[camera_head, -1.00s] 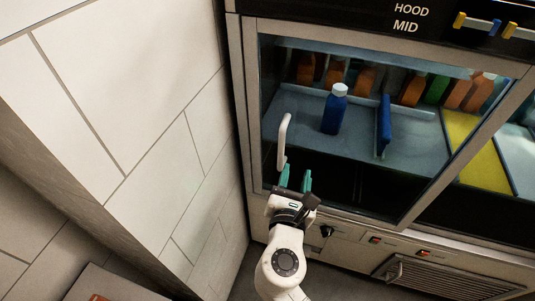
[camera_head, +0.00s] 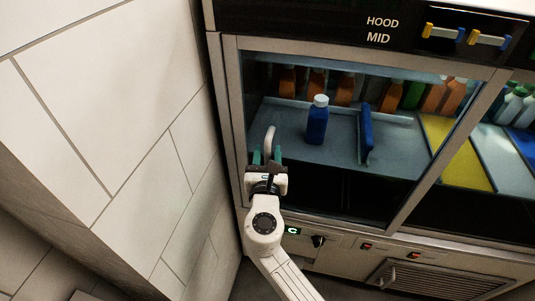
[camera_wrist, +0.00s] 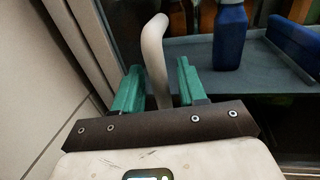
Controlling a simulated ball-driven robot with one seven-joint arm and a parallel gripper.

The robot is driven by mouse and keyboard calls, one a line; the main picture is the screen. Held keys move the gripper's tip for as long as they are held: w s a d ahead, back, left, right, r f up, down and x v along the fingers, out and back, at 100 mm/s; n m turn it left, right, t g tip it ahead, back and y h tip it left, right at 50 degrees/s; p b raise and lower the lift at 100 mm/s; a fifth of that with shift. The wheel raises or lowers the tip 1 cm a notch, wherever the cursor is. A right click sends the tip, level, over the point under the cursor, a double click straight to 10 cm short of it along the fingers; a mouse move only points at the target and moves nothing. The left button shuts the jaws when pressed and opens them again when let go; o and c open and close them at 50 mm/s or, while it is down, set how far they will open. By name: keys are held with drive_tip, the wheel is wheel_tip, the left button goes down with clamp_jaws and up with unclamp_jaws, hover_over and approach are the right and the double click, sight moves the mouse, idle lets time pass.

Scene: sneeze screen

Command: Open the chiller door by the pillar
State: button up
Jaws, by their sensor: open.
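The chiller door (camera_head: 345,188) is a glass pane in a metal frame, beside the tiled pillar (camera_head: 150,150). It looks shut. Its pale curved handle (camera_head: 269,138) stands upright near the door's left edge. My gripper (camera_head: 266,157) is at the lower part of the handle, with its green fingers open. In the wrist view the handle (camera_wrist: 154,50) runs down between the two open fingers of my gripper (camera_wrist: 158,88), with a gap on the right side. The handle's lower end is hidden behind my gripper.
Behind the glass stand a blue bottle (camera_head: 317,122), a blue upright panel (camera_head: 366,134) and several orange bottles. The pillar is close on the left of my arm. Knobs and a vent (camera_head: 415,277) sit below the door.

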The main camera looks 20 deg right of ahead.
drive_tip(key=shift+w, duration=0.1)
drive_tip(key=shift+c, duration=0.4)
clamp_jaws()
